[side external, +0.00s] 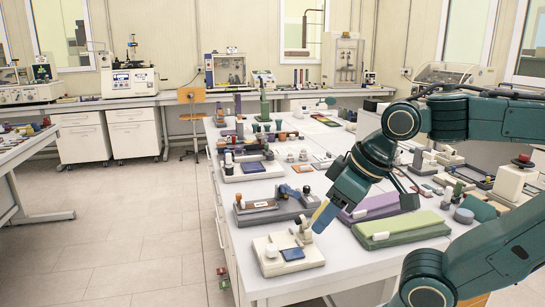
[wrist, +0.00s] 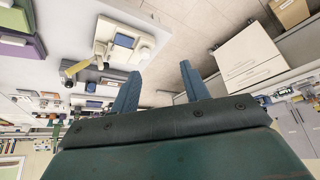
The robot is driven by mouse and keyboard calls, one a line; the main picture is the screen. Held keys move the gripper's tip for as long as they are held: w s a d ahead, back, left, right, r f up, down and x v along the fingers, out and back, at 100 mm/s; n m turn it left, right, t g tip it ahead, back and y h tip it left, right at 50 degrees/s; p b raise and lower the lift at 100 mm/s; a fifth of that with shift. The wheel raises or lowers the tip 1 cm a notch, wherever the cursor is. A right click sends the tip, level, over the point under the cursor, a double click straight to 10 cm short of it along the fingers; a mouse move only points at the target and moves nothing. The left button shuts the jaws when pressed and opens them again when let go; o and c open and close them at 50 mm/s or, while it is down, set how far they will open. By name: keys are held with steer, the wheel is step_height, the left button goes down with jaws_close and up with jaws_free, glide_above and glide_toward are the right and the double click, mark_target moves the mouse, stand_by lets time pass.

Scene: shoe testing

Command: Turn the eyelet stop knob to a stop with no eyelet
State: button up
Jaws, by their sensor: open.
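I cannot tell for sure which part is the eyelet stop knob. A cream device (side external: 262,262) with a blue pad (side external: 292,254) stands at the near front edge of the bench. It has a small round pale knob (side external: 270,251) on its left and an upright piece at the back. The same device seems to show in the wrist view (wrist: 112,28), beyond my left finger. My gripper (wrist: 159,84) is open, its two blue fingers spread with nothing between them. In the side external view, my gripper is above and right of the cream device, partly hidden by my arm.
A grey device (side external: 265,214) stands behind the cream one. A green block (side external: 400,228) and a purple block (side external: 372,207) lie to the right, on bases. Several other devices crowd the bench farther back. The floor (side external: 130,225) left of the bench is clear.

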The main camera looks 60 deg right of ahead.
steer(key=w+d+r+m+g, duration=0.1)
steer(key=w+d+r+m, duration=0.45)
steer(key=w+m, duration=0.25)
steer(key=m+g, duration=0.5)
steer(key=m, duration=1.6)
glide_above(307, 186)
step_height(307, 186, down, 7)
steer(key=shift+a+r, duration=0.1)
steer(key=shift+r, duration=0.05)
step_height(307, 186, down, 14)
steer(key=shift+r, duration=0.1)
steer(key=c, duration=1)
